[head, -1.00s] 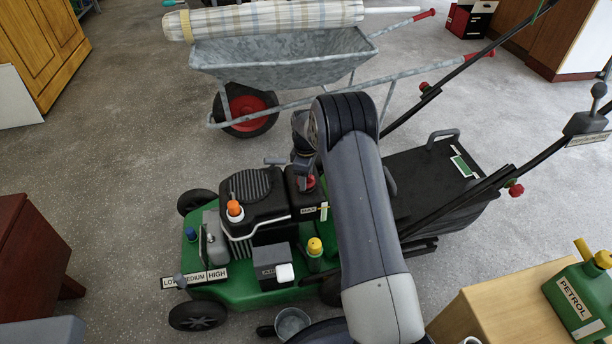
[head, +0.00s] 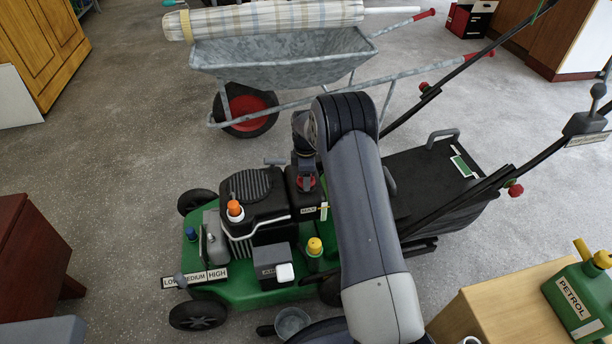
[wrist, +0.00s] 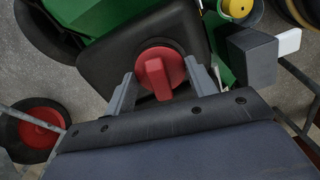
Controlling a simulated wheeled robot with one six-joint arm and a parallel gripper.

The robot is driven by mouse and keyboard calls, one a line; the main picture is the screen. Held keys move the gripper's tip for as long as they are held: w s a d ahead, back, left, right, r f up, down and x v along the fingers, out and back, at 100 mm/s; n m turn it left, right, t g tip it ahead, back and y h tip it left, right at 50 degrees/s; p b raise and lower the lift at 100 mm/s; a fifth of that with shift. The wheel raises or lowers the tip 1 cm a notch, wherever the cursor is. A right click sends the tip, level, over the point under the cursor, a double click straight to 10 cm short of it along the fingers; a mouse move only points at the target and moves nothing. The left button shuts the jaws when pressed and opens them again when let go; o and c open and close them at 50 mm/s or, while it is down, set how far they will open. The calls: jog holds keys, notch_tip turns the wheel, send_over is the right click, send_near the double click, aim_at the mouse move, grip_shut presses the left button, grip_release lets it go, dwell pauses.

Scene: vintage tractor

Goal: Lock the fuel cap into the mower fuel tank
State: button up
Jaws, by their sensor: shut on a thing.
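The red fuel cap (wrist: 160,68), round with a raised grip bar, sits at the top of the black fuel tank (wrist: 110,62) in the wrist view. My gripper (wrist: 160,88) has a grey finger on each side of the cap and is shut on it. In the head view, my gripper (head: 305,172) points down over the black tank (head: 309,205) of the green mower (head: 245,288), with a bit of red cap (head: 307,184) below it. The filler neck is hidden under the cap, so I cannot tell how deep the cap sits.
The black engine cover (head: 250,187) with an orange-topped part stands left of the tank. A yellow cap (head: 315,246) is in front. A wheelbarrow (head: 285,62) stands behind, and a petrol can (head: 580,300) sits on a wooden cabinet at right.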

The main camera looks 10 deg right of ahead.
jog(key=shift+f, duration=0.1)
jog(key=o, duration=1.2)
jog(key=shift+n, duration=0.5)
jog(key=shift+c, duration=0.2)
jog(key=o, duration=0.6)
jog(key=shift+c, duration=0.2)
notch_tip(320, 180, up, 11)
jog(key=p, duration=0.2)
jog(key=shift+p, duration=0.4)
jog(key=shift+f, duration=0.1)
notch_tip(320, 180, down, 11)
jog(key=b, duration=0.3)
jog(key=shift+m, duration=0.9)
